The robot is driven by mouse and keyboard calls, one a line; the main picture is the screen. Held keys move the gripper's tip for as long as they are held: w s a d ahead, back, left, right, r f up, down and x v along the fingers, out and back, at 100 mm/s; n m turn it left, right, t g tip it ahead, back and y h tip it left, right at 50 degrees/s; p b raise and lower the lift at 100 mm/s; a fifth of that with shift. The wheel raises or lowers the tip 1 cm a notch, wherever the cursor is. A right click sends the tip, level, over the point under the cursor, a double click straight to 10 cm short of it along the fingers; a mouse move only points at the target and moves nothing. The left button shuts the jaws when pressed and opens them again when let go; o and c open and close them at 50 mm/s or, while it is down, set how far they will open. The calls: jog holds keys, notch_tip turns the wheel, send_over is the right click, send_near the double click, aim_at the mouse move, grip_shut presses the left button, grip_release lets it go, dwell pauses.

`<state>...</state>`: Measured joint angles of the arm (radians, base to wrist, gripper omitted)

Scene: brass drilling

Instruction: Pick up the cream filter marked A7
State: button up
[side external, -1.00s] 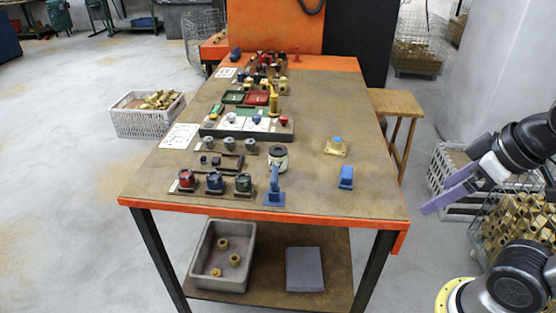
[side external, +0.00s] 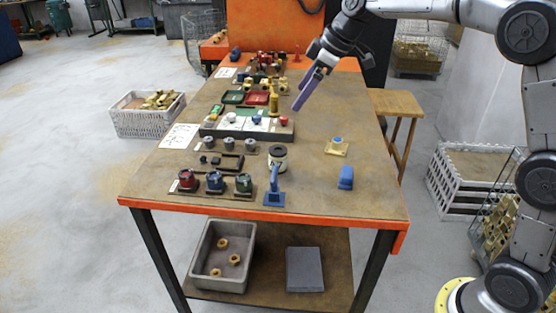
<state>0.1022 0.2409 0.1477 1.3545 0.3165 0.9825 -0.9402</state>
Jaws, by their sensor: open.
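No A7 marking is legible, so I cannot tell for certain which piece is the cream filter. Small cream-yellow pieces (side external: 283,87) sit in the row farther back, partly crowded by other parts. My gripper (side external: 298,106) is open, its purple fingers pointing down and left above the bench, right of the brass-yellow post (side external: 274,103). It appears empty and apart from everything. The fingers overlap in this view.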

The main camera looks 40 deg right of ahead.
jog(key=w+d+f, duration=0.1)
jog(key=w+f, duration=0.3)
jog(key=f, duration=0.2)
jog(key=g, duration=0.2)
send_near(280, 150)
jog(key=shift+m, duration=0.4)
jog(key=x, duration=0.5)
jog(key=shift+s+a+f, duration=0.2)
jog(key=shift+a+f, duration=0.1)
jog(key=shift+f, duration=0.05)
jog(key=shift+w+d+x, duration=0.1)
jog(key=shift+x, duration=0.95)
jog(key=shift+w+d+x, duration=0.1)
jog(key=shift+x, duration=0.95)
jog(key=shift+w+d+x, duration=0.1)
jog(key=shift+w+x, duration=0.05)
jog(key=shift+x, duration=0.85)
jog(key=c, duration=1.4)
jog(key=shift+r, duration=0.1)
jog(key=shift+c, duration=0.2)
